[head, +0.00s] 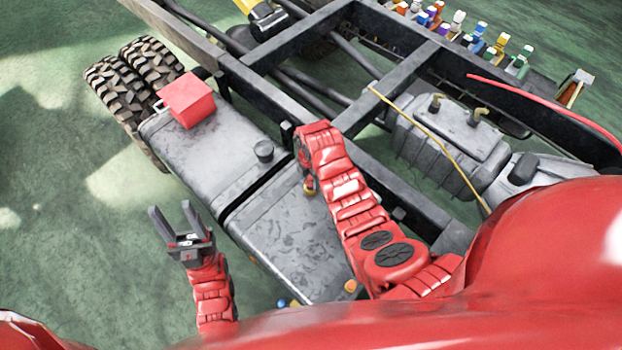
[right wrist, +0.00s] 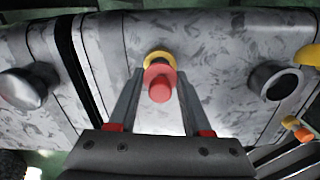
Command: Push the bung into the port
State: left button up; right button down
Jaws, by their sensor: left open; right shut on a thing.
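The red bung (right wrist: 160,88) is between the fingers of my right gripper (right wrist: 158,92), which is shut on it. The yellow-collared port (right wrist: 159,58) is on the grey tank, directly behind the bung in the right wrist view. The bung overlaps the collar there, and I cannot tell how far in it sits. In the head view my right gripper (head: 307,180) points down at the tank top, with a bit of yellow (head: 309,189) beneath it; the bung is mostly hidden. My left gripper (head: 180,226) is open and empty, over the green floor left of the tanks.
The grey tank (head: 290,240) adjoins another tank (head: 215,150) carrying a black cap (head: 263,150) and a red box (head: 187,99). A dark round ring (right wrist: 275,80) stands right of the bung. Chassis rails (head: 270,100) run behind, with several coloured fittings (head: 480,40) at the far right.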

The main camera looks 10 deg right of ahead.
jog(key=shift+b, duration=0.3)
jog(key=shift+b, duration=0.6)
dwell(1.2)
jog(key=shift+f, duration=0.2)
jog(key=shift+f+b, duration=0.35)
jog(key=shift+b, duration=0.15)
jog(key=shift+f+b, duration=0.3)
jog(key=shift+c, duration=1.3)
grip_release()
jog(key=shift+r, duration=0.15)
